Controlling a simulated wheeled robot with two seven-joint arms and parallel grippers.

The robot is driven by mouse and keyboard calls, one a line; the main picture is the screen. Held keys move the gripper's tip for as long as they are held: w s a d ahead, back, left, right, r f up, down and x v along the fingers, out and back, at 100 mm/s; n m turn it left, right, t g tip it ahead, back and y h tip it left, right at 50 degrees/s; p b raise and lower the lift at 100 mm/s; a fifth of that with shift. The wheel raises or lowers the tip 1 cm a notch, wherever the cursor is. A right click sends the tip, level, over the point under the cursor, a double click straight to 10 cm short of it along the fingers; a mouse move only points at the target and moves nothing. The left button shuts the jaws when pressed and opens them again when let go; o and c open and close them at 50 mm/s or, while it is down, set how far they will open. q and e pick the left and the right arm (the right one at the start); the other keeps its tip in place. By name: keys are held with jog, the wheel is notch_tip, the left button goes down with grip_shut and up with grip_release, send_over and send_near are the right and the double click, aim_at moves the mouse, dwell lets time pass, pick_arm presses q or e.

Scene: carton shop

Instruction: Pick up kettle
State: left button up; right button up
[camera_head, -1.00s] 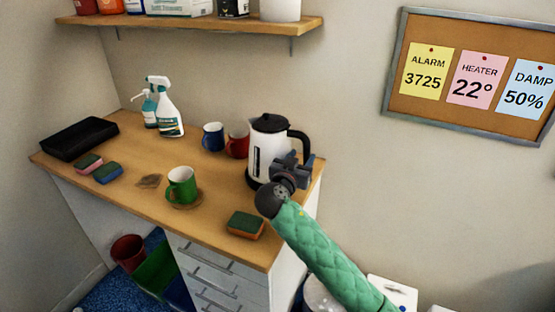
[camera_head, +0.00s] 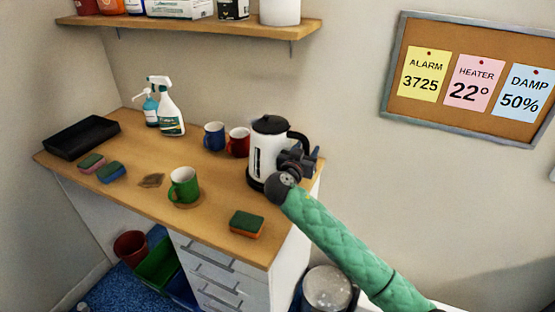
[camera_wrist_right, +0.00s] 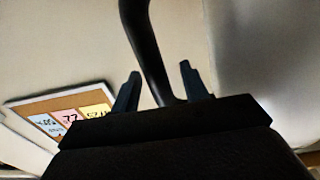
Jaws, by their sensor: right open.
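The kettle (camera_head: 264,150) stands upright at the right end of the wooden counter. It has a white body, a black lid and base, and a black handle on its right side. My right gripper (camera_head: 306,157) is at the handle, and partly hides its lower part. In the right wrist view the black handle (camera_wrist_right: 150,55) runs down between the two fingers of the open right gripper (camera_wrist_right: 160,85), with gaps at both sides. My left gripper is not in view.
A red mug (camera_head: 238,143) and a blue mug (camera_head: 214,136) stand left of the kettle. A green mug (camera_head: 184,186) and a sponge (camera_head: 247,224) are nearer the front. Spray bottles (camera_head: 168,108) and a black tray (camera_head: 82,137) are farther left.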

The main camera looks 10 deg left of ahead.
grip_shut()
dwell(1.3)
jog(key=shift+w+r, duration=0.1)
jog(key=shift+r, duration=0.05)
